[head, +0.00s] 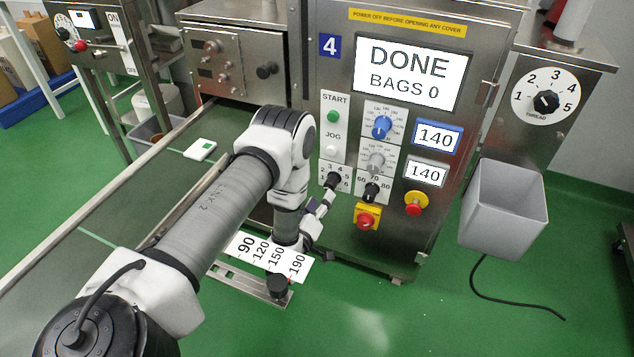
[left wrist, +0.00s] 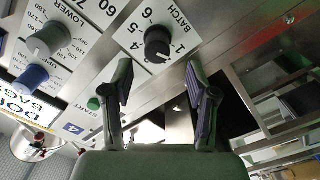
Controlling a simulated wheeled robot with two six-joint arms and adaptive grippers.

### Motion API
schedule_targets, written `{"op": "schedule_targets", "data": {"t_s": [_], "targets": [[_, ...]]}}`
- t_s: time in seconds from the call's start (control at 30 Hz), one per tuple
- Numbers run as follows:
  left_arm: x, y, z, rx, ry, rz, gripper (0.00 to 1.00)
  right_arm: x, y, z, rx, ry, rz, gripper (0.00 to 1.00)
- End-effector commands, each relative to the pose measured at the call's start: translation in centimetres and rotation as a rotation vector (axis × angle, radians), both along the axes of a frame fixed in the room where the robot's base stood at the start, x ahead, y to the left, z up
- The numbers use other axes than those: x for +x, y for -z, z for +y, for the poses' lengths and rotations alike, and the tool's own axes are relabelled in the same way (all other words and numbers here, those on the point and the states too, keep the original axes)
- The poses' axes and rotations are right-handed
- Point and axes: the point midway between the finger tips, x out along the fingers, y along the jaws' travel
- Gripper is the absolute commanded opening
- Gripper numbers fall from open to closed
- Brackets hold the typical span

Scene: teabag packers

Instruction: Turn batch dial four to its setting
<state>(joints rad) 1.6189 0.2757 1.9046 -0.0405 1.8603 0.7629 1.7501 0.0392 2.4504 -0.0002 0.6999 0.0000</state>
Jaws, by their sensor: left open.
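The batch dial is a black knob on a white numbered plate on machine 4's steel front. It shows in the head view (head: 333,180), low on the panel under the JOG button, and in the left wrist view (left wrist: 157,43), where the BATCH label is readable. My left gripper (head: 325,203) is just below and in front of the dial. In the left wrist view its fingers (left wrist: 158,72) are spread and empty, with the knob beyond the gap between them, apart from both fingers. I cannot tell which number the knob points to. My right gripper is out of view.
Close by are the black 60-80 knob (head: 371,192), grey knob (head: 376,162), blue knob (head: 381,127) and red-and-yellow switch (head: 367,217). The screen (head: 409,75) reads DONE, BAGS 0. A numbered scale plate (head: 262,252) lies under my left wrist. A grey bin (head: 503,208) hangs right.

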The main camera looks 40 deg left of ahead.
Motion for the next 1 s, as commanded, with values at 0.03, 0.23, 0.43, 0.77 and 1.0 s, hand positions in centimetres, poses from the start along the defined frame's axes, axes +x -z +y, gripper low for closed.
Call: {"op": "schedule_targets", "data": {"t_s": [0.03,0.23,0.43,0.77,1.0], "targets": [[0.8,0.0,0.2,0.001,0.0,-0.004,0.58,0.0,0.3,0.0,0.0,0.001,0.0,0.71],[4.6,0.1,1.1,0.002,0.0,-0.003,0.58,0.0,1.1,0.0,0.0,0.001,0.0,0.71],[6.6,0.0,1.6,0.002,0.001,0.001,0.58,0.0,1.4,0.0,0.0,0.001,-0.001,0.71],[6.7,0.0,1.6,0.001,0.001,0.003,0.16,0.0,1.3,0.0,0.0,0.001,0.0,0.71],[6.6,0.0,1.6,0.002,0.001,0.003,0.0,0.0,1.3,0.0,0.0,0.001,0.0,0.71]]}}
